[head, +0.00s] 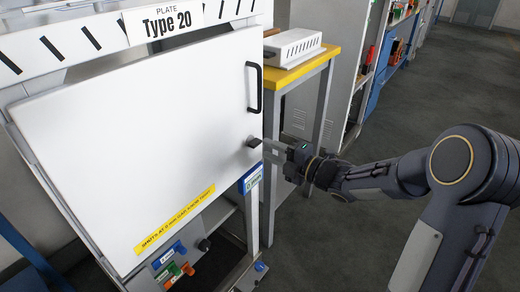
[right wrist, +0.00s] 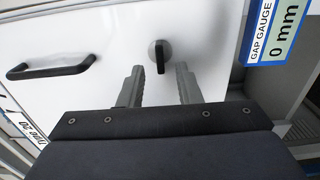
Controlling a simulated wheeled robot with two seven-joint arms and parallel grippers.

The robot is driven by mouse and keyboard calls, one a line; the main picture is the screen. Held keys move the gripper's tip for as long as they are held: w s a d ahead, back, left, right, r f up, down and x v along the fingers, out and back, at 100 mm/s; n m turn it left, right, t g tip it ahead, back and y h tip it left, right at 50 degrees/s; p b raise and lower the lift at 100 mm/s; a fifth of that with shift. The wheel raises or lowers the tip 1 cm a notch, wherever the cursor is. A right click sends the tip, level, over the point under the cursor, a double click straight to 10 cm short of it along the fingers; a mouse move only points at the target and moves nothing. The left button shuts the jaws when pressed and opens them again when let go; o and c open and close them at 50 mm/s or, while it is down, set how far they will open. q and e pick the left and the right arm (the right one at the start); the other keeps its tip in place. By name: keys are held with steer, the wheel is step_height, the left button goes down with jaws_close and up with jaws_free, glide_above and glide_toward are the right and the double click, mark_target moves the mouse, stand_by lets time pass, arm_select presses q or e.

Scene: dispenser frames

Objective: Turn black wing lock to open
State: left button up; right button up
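The black wing lock (head: 254,142) sits on the right side of the white door (head: 130,130), below the black handle (head: 254,88). In the right wrist view the wing lock (right wrist: 162,56) is a dark wing on a round pale base, lying roughly in line with the fingers. My right gripper (head: 268,151) is close to the door at the lock. In the wrist view its two grey fingers (right wrist: 160,78) are spread apart, with the lock just beyond the tips and centred between them. Nothing is held. My left gripper is out of view.
A blue-edged gap gauge label (head: 252,180) is on the frame right of the door. A yellow-edged table (head: 300,68) with a white box stands behind. Below the door are coloured parts (head: 172,268). Open floor lies to the right.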

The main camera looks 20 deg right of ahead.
mark_target(258, 145)
steer(key=shift+x, duration=2.1)
jaws_close()
